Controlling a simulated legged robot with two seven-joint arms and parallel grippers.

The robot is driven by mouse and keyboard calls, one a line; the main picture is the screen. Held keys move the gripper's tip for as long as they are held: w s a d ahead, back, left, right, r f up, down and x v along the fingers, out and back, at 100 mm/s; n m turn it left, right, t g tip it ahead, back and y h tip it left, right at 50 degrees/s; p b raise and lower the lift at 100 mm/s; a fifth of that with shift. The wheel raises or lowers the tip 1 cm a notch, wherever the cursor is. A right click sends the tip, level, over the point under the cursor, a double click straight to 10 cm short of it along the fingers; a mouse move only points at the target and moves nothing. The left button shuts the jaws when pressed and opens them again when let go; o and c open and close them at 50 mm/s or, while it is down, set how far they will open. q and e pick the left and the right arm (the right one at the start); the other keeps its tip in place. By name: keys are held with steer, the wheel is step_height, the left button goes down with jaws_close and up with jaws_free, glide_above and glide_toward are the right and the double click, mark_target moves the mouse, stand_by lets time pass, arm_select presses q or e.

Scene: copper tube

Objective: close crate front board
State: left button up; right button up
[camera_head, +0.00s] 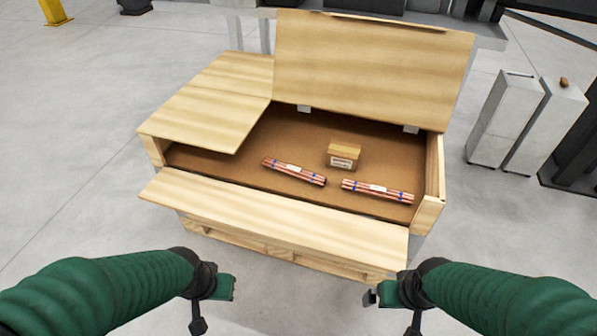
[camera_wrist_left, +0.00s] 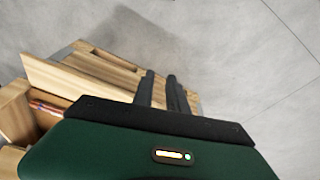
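The wooden crate (camera_head: 433,213) stands on a pallet. Its front board (camera_head: 280,220) is folded outward along the front edge, tilted towards me, so the front is open. It also shows in the left wrist view (camera_wrist_left: 75,88). My left gripper (camera_head: 198,318) is in front of the crate's left part, apart from the board. In the left wrist view its two fingers (camera_wrist_left: 162,85) stand slightly apart with nothing visible between them. My right gripper (camera_head: 392,312) is in front of the board's right end and touches nothing I can make out; its finger opening is unclear.
Two bundles of copper tubes (camera_head: 293,171) (camera_head: 378,191) and a small cardboard box (camera_head: 343,156) lie inside. One lid panel (camera_head: 372,70) stands raised at the back; another (camera_head: 210,100) covers the left part. Grey cabinets (camera_head: 507,118) stand at right. The floor is clear at left.

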arm_select(q)
steer(key=f+n+b, duration=0.1)
steer(key=f, duration=0.3)
steer(key=w+f+n+b, duration=0.1)
steer(key=f+b, duration=0.1)
steer(key=f, duration=0.2)
steer(key=w+f+n+b, duration=0.1)
steer(key=f+n+b, duration=0.1)
steer(key=f, duration=0.1)
steer(key=shift+w+f, duration=0.25)
steer(key=shift+f, duration=0.15)
jaws_close()
steer(key=w+d+f+n+t+h+b, duration=0.3)
steer(key=w+d+f+n+b, duration=0.15)
steer(key=f+n, duration=0.4)
steer(key=w+d+f+n+t+h+b, duration=0.2)
steer(key=w+d+f+n+b, duration=0.3)
steer(key=f+n, duration=0.4)
steer(key=w+r+n+t+y+b, duration=0.1)
steer(key=w+r+n+t+b, duration=0.1)
steer(key=w+n+t+b, duration=0.3)
steer(key=w+n+b, duration=0.4)
steer(key=w+n, duration=0.2)
steer(key=w, duration=0.4)
steer(key=shift+a+t, duration=0.15)
steer(key=shift+t, duration=0.25)
